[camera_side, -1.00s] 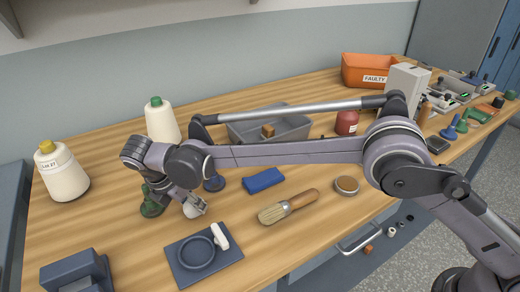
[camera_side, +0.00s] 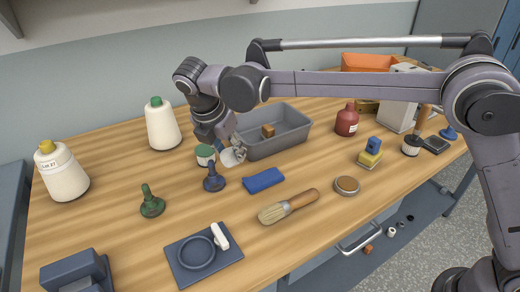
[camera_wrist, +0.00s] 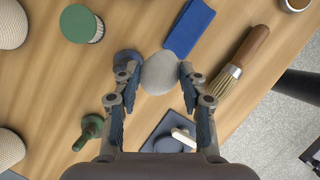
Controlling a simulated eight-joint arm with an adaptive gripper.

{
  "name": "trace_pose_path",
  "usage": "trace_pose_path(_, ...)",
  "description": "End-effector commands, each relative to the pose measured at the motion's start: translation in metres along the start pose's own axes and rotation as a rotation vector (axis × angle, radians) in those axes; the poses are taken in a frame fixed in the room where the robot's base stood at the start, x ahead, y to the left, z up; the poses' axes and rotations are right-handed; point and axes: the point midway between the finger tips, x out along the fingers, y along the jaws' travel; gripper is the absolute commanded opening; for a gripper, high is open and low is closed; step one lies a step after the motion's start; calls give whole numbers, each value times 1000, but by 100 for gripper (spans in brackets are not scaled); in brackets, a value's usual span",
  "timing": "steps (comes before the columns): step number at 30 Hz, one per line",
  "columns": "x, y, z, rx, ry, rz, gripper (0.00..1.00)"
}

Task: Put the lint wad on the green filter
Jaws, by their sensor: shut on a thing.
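The lint wad is a pale grey, rounded lump (camera_wrist: 160,74) between my fingertips in the wrist view. My gripper (camera_side: 230,154) is shut on it, and it shows pale at the fingers in the side view (camera_side: 232,158). The green filter (camera_side: 205,152) is a short pleated white cylinder with a green top, standing on the table just left of my gripper. In the wrist view the green filter (camera_wrist: 80,23) is at upper left, apart from the wad, and its top is bare.
A blue knobbed piece (camera_side: 213,180) stands close in front of the filter. A grey tray (camera_side: 290,143) with a brown cube lies right of my gripper.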

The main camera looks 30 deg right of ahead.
Motion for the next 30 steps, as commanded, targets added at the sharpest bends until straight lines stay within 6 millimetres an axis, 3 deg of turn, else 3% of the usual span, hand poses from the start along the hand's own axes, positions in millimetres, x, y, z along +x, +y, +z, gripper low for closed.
trace_pose_path(8,5,14,38,-214,-2,92,30)
trace_pose_path(21,10,43,124,-711,0,302,30)
trace_pose_path(30,10,51,162,-907,1,383,30)
